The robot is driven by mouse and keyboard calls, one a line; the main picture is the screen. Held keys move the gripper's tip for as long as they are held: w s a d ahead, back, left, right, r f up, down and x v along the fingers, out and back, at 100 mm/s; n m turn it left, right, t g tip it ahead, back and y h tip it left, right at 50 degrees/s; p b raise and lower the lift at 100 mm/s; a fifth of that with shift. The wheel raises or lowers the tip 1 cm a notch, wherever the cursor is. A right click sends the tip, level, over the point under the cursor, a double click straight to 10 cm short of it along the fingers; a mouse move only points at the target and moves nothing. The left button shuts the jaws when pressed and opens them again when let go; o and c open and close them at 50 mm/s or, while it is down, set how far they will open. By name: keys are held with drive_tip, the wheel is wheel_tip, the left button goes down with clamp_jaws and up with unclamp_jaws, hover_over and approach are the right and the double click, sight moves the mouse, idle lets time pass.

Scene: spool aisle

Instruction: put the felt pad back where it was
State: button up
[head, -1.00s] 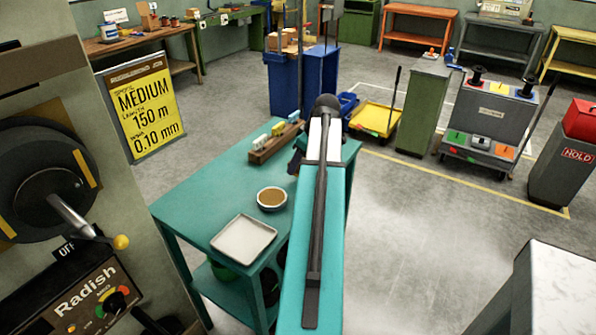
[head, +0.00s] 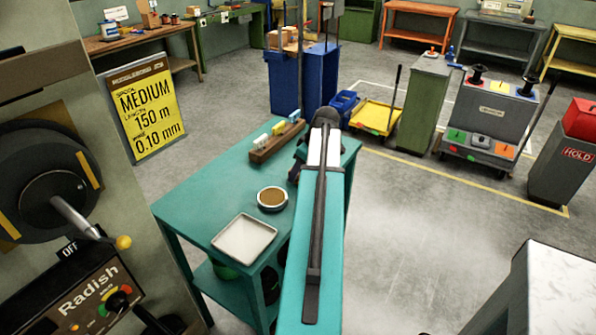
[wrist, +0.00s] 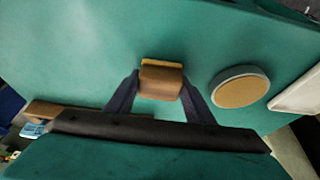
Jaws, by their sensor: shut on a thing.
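My gripper (wrist: 160,88) is shut on a brown block-shaped thing (wrist: 161,80) with a lighter tan edge at its far side. It appears to be the felt pad, held between the two dark fingers above the teal table top (wrist: 70,60). Whether it touches the table I cannot tell. A round dish (wrist: 240,90) with a tan inside lies just right of the gripper; it also shows in the head view (head: 272,198). In the head view my arm hides the held thing and most of the gripper.
A pale square tray (head: 244,238) sits near the table's front. A wooden rack (head: 277,142) with coloured pieces stands at the table's far end. The table's left side is clear. A machine with a crank (head: 60,200) stands close on the left.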

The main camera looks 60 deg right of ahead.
drive_tip(key=shift+f, duration=0.2)
drive_tip(key=o, duration=1)
drive_tip(key=shift+c, duration=0.2)
drive_tip(key=shift+r, duration=0.25)
drive_tip(key=b+v, duration=0.2)
drive_tip(key=v, duration=1)
drive_tip(key=shift+b, duration=0.3)
